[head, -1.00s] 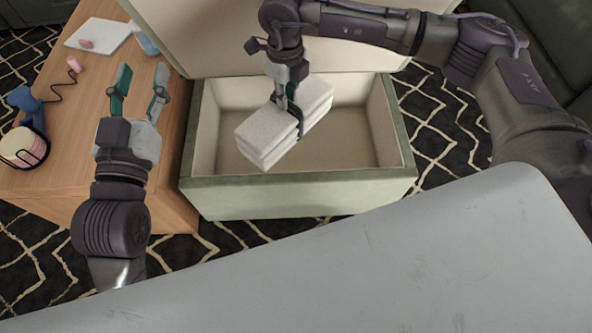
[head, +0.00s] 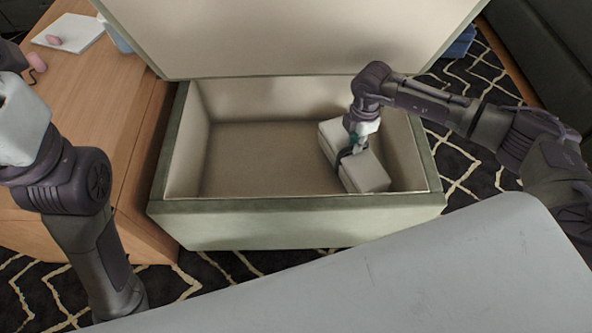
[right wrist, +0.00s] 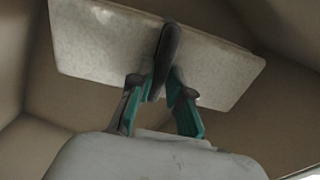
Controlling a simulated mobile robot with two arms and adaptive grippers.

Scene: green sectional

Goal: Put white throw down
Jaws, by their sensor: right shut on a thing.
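The white throw (head: 369,172) is a folded, thick block inside the green storage ottoman (head: 300,228), at the right end of its interior. My right gripper (head: 350,152) is shut on the throw. In the right wrist view the throw (right wrist: 110,45) lies across the fingertips (right wrist: 163,60), with beige inner walls around it. I cannot tell whether its underside touches the ottoman floor. Of my left arm, only the wrist and forearm show at the left edge of the head view; its fingers are out of frame.
The ottoman's lid (head: 290,35) stands open at the back. The left and middle of its floor (head: 260,155) are bare. A wooden table (head: 100,120) stands at left, holding a white notebook (head: 68,32) and a pink item (head: 37,62). A blue object (head: 460,43) lies at back right.

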